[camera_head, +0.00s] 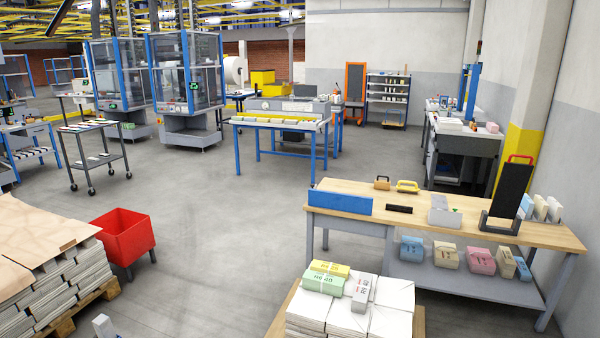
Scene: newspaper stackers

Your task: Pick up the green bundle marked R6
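A green bundle (320,284) lies on top of the white paper stacks at the bottom centre-right, on their left side. Its dark lettering is small, and I cannot read it surely as R6. A yellow bundle (329,268) lies right behind it. A grey-white bundle (361,294) with dark print stands to its right. A small pale grey piece (103,326) at the bottom edge, left of centre, looks like the tip of my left gripper. The rest of it is cut off, and it is far left of the green bundle. My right gripper does not show.
The white paper stacks (390,322) stand on a wooden pallet (417,323). Behind is a wooden-topped workbench (470,225) with several bundles on its lower shelf (400,271). A red bin (122,238) and a pallet of newspapers (50,285) are at left. The middle floor is clear.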

